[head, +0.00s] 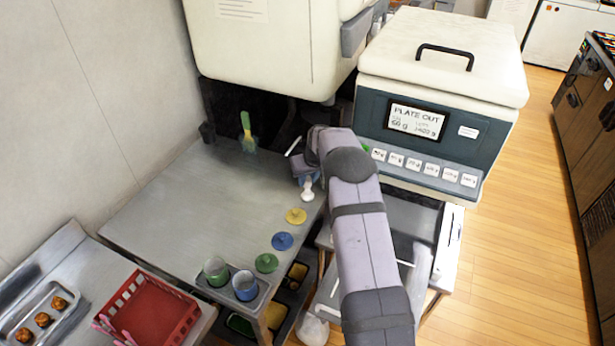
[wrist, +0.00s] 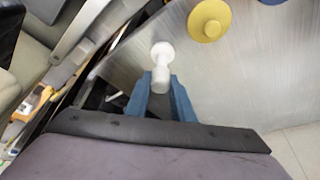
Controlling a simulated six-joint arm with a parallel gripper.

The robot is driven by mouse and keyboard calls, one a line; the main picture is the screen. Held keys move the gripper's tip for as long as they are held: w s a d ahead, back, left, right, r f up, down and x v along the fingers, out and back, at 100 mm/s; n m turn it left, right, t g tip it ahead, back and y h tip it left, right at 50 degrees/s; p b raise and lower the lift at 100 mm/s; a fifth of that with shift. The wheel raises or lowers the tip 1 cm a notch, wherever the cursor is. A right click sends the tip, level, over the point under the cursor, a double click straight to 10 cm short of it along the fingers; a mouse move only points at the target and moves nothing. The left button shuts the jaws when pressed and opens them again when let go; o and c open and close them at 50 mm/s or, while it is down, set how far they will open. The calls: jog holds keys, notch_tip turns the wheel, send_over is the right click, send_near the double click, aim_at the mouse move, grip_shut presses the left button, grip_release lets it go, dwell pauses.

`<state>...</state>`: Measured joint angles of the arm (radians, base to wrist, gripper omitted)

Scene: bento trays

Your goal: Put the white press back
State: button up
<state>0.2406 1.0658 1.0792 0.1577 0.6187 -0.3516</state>
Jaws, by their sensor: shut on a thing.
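The white press (wrist: 161,68) is held between the blue fingers of my gripper (wrist: 161,98) in the wrist view. Its round white end points away from the gripper, toward the grey table. In the head view the press (head: 308,190) shows as a small white piece below my gripper (head: 305,178), over the right edge of the table. My gripper is shut on it. I cannot tell whether the press touches the table.
Yellow (head: 296,216), blue (head: 282,241) and green (head: 267,263) knobbed discs lie in a row on the grey table (head: 190,200). Green (head: 216,271) and blue (head: 245,285) cups stand at the front. A green-handled tool (head: 246,125) is at the back. A white-lidded machine (head: 440,55) stands right.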

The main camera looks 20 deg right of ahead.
jog(key=shift+f, duration=0.2)
jog(key=o, duration=0.9)
jog(key=shift+r, duration=0.1)
jog(key=shift+s+r, duration=0.15)
jog(key=shift+r, duration=0.4)
jog(key=b+v, duration=0.3)
jog(key=v, duration=0.8)
jog(key=shift+r+b, duration=0.1)
jog(key=shift+b, duration=0.2)
